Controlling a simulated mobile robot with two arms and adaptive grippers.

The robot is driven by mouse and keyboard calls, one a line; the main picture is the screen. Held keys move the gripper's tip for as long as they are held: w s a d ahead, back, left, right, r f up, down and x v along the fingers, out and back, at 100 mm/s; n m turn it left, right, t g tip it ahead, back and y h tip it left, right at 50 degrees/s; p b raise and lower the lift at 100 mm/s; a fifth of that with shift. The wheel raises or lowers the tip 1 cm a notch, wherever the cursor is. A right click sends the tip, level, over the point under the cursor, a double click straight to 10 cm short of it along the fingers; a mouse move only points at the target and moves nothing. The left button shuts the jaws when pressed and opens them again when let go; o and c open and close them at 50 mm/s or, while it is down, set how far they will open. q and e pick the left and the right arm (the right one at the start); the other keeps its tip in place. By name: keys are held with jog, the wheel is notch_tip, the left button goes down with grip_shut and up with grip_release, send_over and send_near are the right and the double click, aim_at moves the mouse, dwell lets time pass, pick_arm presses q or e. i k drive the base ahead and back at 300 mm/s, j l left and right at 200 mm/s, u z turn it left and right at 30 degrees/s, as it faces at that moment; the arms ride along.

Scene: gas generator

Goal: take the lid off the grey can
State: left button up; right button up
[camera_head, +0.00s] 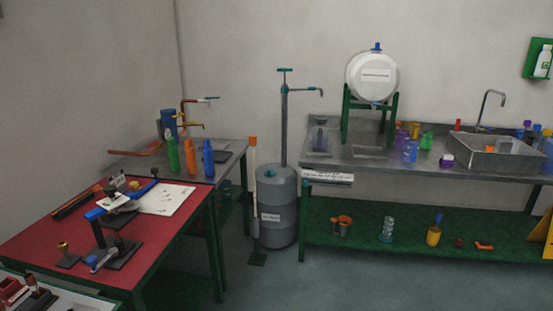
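A grey, can-shaped drum (277,210) with a label on its front stands on the floor between the red-topped table and the long metal bench. A hand pump (284,120) with a teal handle rises from its top. A small teal cap (271,174) shows on the drum's top. I cannot tell whether this drum is the grey can of the task, and no separate lid is clear. Neither of my grippers is in view.
The red-topped table (140,255) at left holds tools and paper. The metal bench (345,165) carries a white tank (373,77) on a green stand, bottles and a sink (495,152). A post (254,200) stands beside the drum. The floor in front is clear.

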aim_at(320, 130)
jog(key=i, duration=1.85)
